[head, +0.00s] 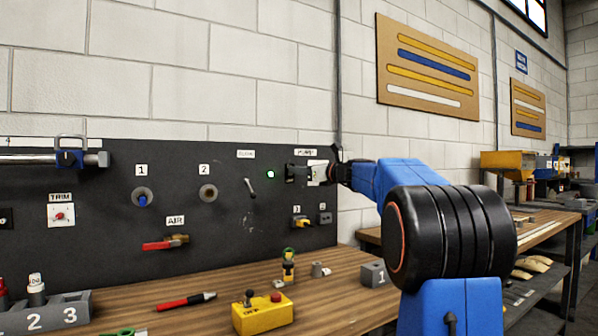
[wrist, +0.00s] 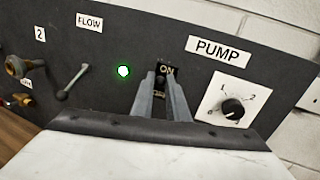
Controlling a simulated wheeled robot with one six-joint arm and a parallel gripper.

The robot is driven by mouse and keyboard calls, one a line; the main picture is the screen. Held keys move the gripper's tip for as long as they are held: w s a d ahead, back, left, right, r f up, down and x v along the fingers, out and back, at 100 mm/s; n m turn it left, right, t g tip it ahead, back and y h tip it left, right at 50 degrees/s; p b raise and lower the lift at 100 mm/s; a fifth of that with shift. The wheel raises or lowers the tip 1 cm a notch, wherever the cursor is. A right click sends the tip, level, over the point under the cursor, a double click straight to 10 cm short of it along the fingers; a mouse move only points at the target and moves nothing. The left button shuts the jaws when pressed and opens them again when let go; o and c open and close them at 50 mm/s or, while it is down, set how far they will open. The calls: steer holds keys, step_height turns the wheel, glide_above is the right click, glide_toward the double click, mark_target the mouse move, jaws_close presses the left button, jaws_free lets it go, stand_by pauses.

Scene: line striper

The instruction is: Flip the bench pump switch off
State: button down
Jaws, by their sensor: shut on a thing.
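The pump switch (wrist: 167,70) is a small black plate marked ON at its top, on the dark panel left of the PUMP label (wrist: 218,51). In the wrist view my gripper (wrist: 163,80) has its two grey fingers at the switch, shut on its lever. The fingers hide most of the lever, so its position is hard to tell. A green lamp (wrist: 123,71) just left of the switch is lit. In the head view my gripper (head: 303,173) reaches the panel's right end from the right, covering much of the switch.
A dial (wrist: 233,108) on a white plate sits close right of the switch. A FLOW lever (wrist: 73,82) is further left.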

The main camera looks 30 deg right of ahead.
steer(key=shift+w+f+n+t+y, duration=0.1)
steer(key=shift+f+n+t+y, duration=0.8)
steer(key=shift+t, duration=0.35)
steer(key=shift+w+f+n+t+y, duration=0.15)
steer(key=shift+f+n+t+y, duration=0.5)
steer(key=shift+t+y, duration=0.5)
steer(key=shift+w+f+n+t+y, duration=0.1)
steer(key=shift+f+n+t+y, duration=0.7)
steer(key=shift+t, duration=0.5)
steer(key=shift+y, duration=0.35)
steer(key=c, duration=1.8)
jaws_free()
steer(key=shift+o, duration=0.2)
